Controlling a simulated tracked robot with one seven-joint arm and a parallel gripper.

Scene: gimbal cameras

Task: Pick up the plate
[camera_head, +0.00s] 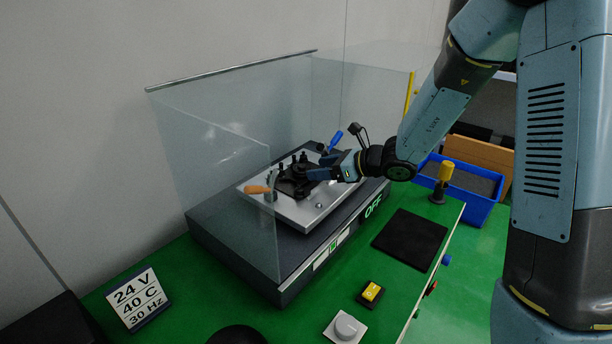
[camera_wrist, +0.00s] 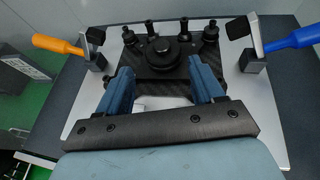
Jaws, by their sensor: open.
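A dark plate (camera_wrist: 150,70) with a round hub and several black posts lies on a silver metal base (camera_wrist: 247,110). In the head view the dark plate (camera_head: 293,184) is inside the glass-walled machine, partly covered by my gripper. My gripper (camera_head: 318,168) reaches in from the right, over the silver base. In the wrist view my gripper (camera_wrist: 160,72) is open, its two blue fingers apart over the near part of the dark plate. I cannot tell whether they touch it. A clamp with an orange handle (camera_wrist: 57,46) stands at left, one with a blue handle (camera_wrist: 292,40) at right.
Glass panels (camera_head: 225,190) stand around the machine's left and back. A black mat (camera_head: 410,239), a yellow switch (camera_head: 371,292) and a grey knob (camera_head: 345,328) are on the green table. A blue bin (camera_head: 480,207) and a yellow-handled tool (camera_head: 444,177) are at right.

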